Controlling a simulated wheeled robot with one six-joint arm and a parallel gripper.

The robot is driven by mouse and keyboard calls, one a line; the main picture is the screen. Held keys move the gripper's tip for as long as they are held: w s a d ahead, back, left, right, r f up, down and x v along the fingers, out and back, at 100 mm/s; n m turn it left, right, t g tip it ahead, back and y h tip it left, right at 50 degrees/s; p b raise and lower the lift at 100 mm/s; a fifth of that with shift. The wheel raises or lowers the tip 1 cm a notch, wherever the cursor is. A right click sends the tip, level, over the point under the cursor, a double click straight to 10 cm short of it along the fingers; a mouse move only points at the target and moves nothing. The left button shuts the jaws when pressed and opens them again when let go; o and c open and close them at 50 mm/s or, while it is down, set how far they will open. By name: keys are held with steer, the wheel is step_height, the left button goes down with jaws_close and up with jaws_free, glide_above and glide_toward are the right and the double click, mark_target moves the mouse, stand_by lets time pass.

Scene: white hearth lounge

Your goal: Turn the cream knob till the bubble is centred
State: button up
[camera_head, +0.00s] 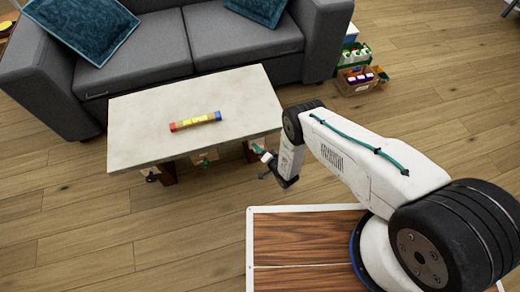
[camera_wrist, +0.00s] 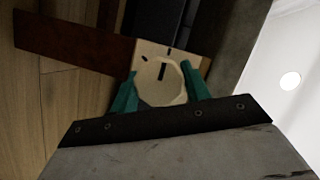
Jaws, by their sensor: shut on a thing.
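The cream knob (camera_wrist: 160,85) sits on a pale plate (camera_wrist: 150,50) in the wrist view, and a dark line shows on its face. My gripper (camera_wrist: 160,92) has its two teal fingers on either side of the knob, shut on it. In the head view my gripper (camera_head: 264,155) is at the front right edge of the table (camera_head: 150,142), and the knob is mostly hidden there. A level (camera_head: 196,121) with red and blue ends and a yellow middle lies on the grey tabletop. Its bubble is too small to make out.
A teal knob (camera_head: 205,160) and a dark knob (camera_head: 151,177) are along the table's front edge, left of my gripper. A grey sofa (camera_head: 190,45) stands behind the table. A crate of bottles (camera_head: 360,80) is at the back right. The floor in front is clear.

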steer(key=shift+d+m+y, duration=0.1)
steer(key=shift+m+y, duration=0.3)
steer(key=shift+m, duration=0.5)
steer(key=shift+r, duration=0.15)
steer(key=o, duration=1)
steer(key=f+v, duration=0.1)
steer(key=v, duration=0.6)
steer(key=shift+s+r, duration=0.3)
steer(key=shift+r, duration=0.15)
steer(key=shift+d, duration=0.1)
